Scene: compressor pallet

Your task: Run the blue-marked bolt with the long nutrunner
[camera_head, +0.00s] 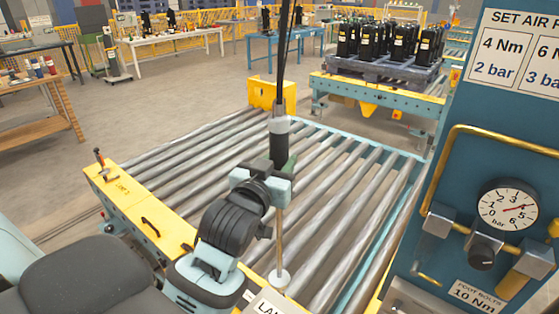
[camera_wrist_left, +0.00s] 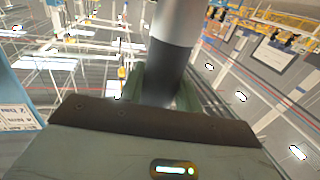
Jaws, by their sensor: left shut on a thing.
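The long nutrunner (camera_head: 279,146) hangs upright from dark lines above, over the near roller conveyor. It has a dark body with a grey collar and a long thin shaft down to a pale disc-shaped end (camera_head: 279,279). My left gripper (camera_head: 276,174) is shut on its body. In the left wrist view the nutrunner's silver and dark body (camera_wrist_left: 171,62) stands between the green fingers of my left gripper (camera_wrist_left: 160,92). Dark compressors (camera_head: 397,40) stand on a grey pallet (camera_head: 383,69) on the far conveyor. I cannot make out a blue-marked bolt. My right gripper is not in view.
The near roller conveyor (camera_head: 190,150) is bare under the nutrunner. A blue panel (camera_head: 500,105) with a pressure gauge (camera_head: 507,205), knob and yellow pipe stands close on the right. Workbenches (camera_head: 175,37) stand at the back, with open floor between.

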